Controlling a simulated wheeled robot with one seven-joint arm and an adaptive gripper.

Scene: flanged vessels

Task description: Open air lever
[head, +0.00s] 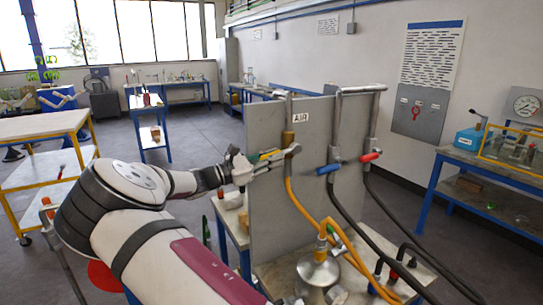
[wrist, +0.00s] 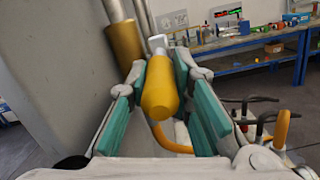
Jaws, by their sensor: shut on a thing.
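The air lever has a yellow handle (wrist: 160,98), seen close up between my fingers in the wrist view. My gripper (wrist: 160,68) is shut on this handle, with a teal pad on each side. In the head view my gripper (head: 272,160) is at the left part of the grey panel, below the AIR label (head: 301,116). The lever there is mostly hidden by my fingers. A brass valve body (head: 288,138) sits on the pipe beside it and also shows in the wrist view (wrist: 125,42).
A blue lever (head: 328,168) and a red lever (head: 370,157) stand right of my gripper. The grey panel (head: 262,215) rises close behind it. Orange and black hoses hang down to a metal vessel (head: 318,272). Open floor lies to the left.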

